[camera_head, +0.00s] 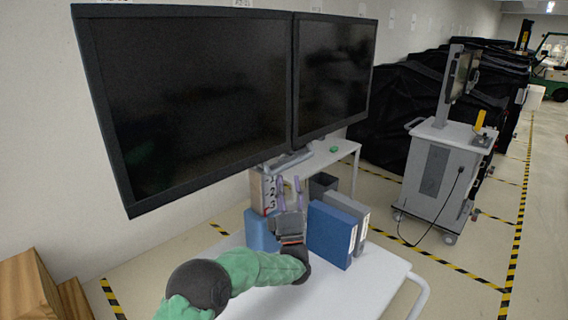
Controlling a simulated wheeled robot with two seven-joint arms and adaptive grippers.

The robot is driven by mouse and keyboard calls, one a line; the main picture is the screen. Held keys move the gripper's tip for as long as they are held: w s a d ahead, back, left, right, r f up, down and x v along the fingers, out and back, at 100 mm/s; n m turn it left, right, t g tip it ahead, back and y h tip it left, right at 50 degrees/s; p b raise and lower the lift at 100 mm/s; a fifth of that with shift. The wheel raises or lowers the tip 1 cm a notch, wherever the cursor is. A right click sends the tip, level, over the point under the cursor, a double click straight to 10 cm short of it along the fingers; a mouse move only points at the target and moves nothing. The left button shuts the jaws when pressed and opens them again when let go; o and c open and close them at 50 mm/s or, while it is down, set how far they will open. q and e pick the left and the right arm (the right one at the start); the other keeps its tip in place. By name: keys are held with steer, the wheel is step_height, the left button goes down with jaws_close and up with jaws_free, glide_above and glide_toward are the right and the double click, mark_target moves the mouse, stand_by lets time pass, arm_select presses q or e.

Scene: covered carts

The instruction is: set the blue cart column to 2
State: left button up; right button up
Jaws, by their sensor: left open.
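A pale wooden post (256,191) with the numbers 2 and 3 readable down its face stands at the back of the white cart top (345,293); a mark above the 2 is partly hidden. A blue block (259,231) is low against the post, below the 3, partly hidden by my gripper. I cannot tell if it is the blue cart column. My left gripper (290,186) is open, its two fingers pointing up just right of the numbers, with nothing seen between them. My right gripper is not in view.
A blue binder (331,234) and a grey binder (352,209) stand close to the right of my left gripper. Two large dark monitors (190,100) hang above. A grey cart (435,175) with a screen stands at the right. The front of the cart top is clear.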

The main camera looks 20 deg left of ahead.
mark_target(283, 162)
arm_select(q)
steer(key=x, duration=0.6)
steer(key=shift+w+a+r, duration=0.1)
steer(key=shift+w+r, duration=0.05)
steer(key=shift+w, duration=0.05)
jaws_close()
